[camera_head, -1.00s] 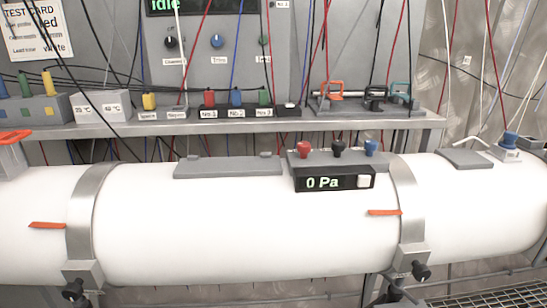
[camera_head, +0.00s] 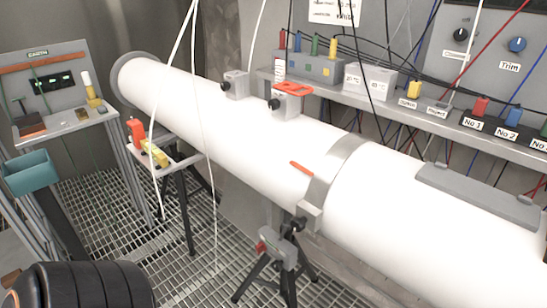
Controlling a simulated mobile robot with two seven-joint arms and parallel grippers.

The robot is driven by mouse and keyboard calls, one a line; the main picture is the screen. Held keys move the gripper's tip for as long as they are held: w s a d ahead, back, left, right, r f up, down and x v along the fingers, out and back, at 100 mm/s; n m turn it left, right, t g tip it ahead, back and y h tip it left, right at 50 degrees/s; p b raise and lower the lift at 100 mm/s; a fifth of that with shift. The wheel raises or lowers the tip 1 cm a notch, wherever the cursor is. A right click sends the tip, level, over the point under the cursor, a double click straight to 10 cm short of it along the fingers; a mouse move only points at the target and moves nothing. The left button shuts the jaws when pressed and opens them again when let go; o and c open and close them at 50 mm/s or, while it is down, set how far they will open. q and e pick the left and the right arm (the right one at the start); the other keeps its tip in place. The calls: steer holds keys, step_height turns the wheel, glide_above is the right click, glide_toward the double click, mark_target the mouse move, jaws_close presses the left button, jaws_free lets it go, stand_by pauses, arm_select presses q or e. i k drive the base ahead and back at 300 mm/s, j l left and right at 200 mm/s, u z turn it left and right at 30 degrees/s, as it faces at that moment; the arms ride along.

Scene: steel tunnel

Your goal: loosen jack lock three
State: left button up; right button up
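A grey jack (camera_head: 280,247) on black tripod legs stands on the grated floor under the long white tube (camera_head: 245,125). A small red part (camera_head: 261,246) shows on the left side of its head. A black knob (camera_head: 296,224) sits on the clamp just above the jack, at the bottom of the metal band (camera_head: 337,170) around the tube. I see no number on the jack, so I cannot tell whether its lock is number three. Neither of my grippers is in view.
A stand (camera_head: 170,163) with a red and a yellow item is left of the tube. A bench (camera_head: 65,122) with a panel marked EARTH and a teal bin (camera_head: 30,172) are at the far left. A shelf (camera_head: 400,108) with coloured plugs runs behind the tube. Grated floor (camera_head: 200,272) lies open left of the jack.

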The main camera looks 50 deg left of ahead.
mark_target(261, 246)
steer(key=u, duration=1.45)
steer(key=i+j+z, duration=0.1)
steer(key=z, duration=0.35)
steer(key=j+z, duration=0.8)
steer(key=j, duration=0.45)
steer(key=j+z, duration=0.1)
steer(key=j, duration=0.8)
steer(key=k+j+z, duration=0.1)
steer(key=j, duration=0.8)
